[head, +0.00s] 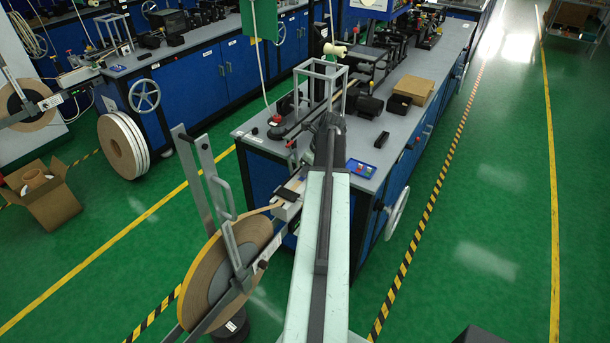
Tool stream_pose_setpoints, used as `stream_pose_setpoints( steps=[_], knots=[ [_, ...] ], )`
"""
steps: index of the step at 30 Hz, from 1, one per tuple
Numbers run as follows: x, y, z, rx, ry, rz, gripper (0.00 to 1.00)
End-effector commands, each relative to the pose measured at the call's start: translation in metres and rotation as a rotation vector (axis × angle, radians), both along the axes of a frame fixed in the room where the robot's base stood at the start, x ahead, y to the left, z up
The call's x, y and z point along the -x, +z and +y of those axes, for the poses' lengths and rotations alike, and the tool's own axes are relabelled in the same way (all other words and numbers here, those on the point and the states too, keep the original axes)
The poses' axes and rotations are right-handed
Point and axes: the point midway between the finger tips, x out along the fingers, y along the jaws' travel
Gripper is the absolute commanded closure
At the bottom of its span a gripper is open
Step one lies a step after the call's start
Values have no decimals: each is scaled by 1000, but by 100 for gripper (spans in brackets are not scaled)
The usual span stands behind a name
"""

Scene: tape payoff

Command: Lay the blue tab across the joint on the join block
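My arm reaches forward from the bottom middle over the near bench (390,133). My gripper (329,122) is at its far end above the bench top, small and dark, and its fingers cannot be made out. A small blue piece (360,168) with light and red marks lies on the bench just right of my arm; I cannot tell whether the blue tab is on it. What looks like the join block (288,196) sits at the bench's near left edge, left of my arm, with a dark part on top. The tan tape (262,210) runs to it from the reel. The joint is too small to make out.
A large tape reel (212,278) on a grey frame stands in front of the bench, left of my arm. A clear-sided frame (318,88), dark devices and a cardboard box (413,90) stand on the bench. A handwheel (397,214) juts out right. Green floor is free at right.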

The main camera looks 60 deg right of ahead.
Motion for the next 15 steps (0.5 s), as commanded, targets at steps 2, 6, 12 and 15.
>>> stream_pose_setpoints(
  steps=[2, 6, 12, 15],
  knots=[
    [1, 2, -1, 0, -1, 0, 100],
    [2, -2, -1, 0, -3, 0, 100],
    [2, -1, -2, 0, -4, 0, 76],
    [2, -1, -2, 0, -4, 0, 76]
  ],
)
